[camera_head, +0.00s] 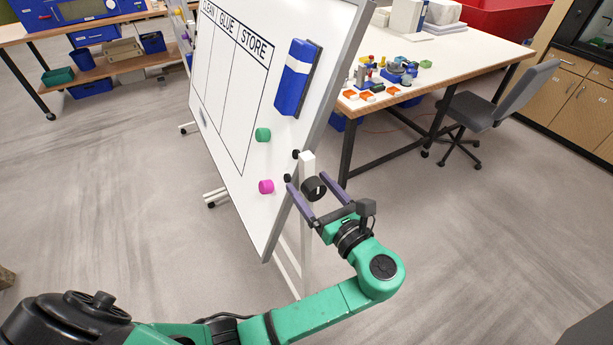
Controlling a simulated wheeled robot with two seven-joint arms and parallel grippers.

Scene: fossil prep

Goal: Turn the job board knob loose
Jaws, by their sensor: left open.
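The job board (222,110) is a white board with a grey frame and the headings CLEAN, GLUE and STORE. A black knob (314,189) sits at the white post (307,163) on the board's right side. My left gripper (308,181) is open, with its two purple fingers on either side of the knob. I cannot tell whether the fingers touch it. My right gripper is not in view.
A blue eraser (292,80), a green magnet (263,134) and a magenta magnet (266,186) are on the board. A table (460,62) with small colourful parts stands behind, with a grey chair (497,105) beside it.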

